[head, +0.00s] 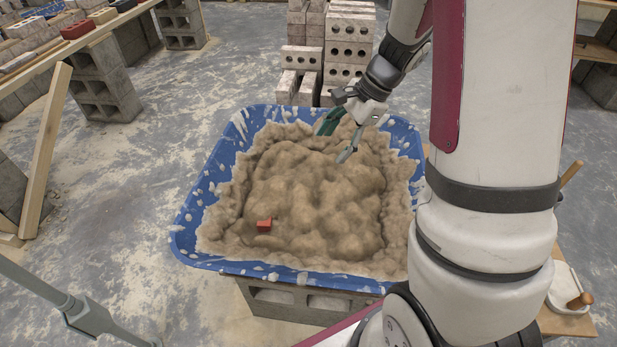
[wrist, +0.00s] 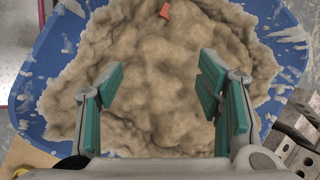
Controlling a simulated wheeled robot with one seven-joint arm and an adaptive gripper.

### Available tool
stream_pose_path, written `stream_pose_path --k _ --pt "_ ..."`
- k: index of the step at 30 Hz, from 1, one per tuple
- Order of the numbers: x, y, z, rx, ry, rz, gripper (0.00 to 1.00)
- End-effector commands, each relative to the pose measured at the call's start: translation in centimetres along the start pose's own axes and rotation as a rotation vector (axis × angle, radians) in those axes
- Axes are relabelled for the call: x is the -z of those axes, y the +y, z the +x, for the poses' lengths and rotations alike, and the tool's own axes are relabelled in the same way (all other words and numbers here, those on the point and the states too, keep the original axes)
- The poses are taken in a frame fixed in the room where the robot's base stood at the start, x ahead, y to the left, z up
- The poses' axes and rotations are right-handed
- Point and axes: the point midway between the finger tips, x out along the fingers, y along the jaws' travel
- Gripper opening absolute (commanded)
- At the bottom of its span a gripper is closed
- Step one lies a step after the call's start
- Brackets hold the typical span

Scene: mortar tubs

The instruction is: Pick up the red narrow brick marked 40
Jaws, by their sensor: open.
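A small red brick (head: 264,225) sticks partly out of the mortar at the near left of the blue tub (head: 184,220) in the head view. Its lower part seems hidden in the mortar, and no number can be read on it. In the wrist view the red brick (wrist: 165,11) shows at the top edge, beyond the fingertips. My gripper (head: 336,138) is over the far side of the tub, apart from the brick. In the wrist view my gripper (wrist: 160,75) has its green-padded fingers wide apart with only mortar below.
Lumpy sand-coloured mortar (head: 310,190) fills the tub, which stands on grey blocks (head: 300,303). Stacked bricks (head: 345,50) stand behind it. A plank bench (head: 80,40) with several bricks, one red (head: 78,29), is at the upper left. A wooden board (head: 47,150) leans at left.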

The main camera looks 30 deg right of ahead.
Motion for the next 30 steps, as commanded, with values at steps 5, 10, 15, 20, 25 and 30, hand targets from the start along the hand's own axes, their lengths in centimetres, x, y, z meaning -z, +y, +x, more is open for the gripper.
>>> stream_pose_path --k 5,10,15,20,25,30 --pt "9.5 0.3 8.9 0.003 0.027 0.302 0.6" --pt "15.2 1.3 13.6 0.012 0.057 0.484 0.6" --pt "17.6 1.9 15.5 0.018 0.072 0.558 0.6" --pt "17.9 2.0 17.8 0.017 0.073 0.566 0.6" --pt "18.2 2.1 21.0 0.016 0.074 0.564 0.6" --pt "18.3 2.0 23.3 0.018 0.074 0.564 0.6"
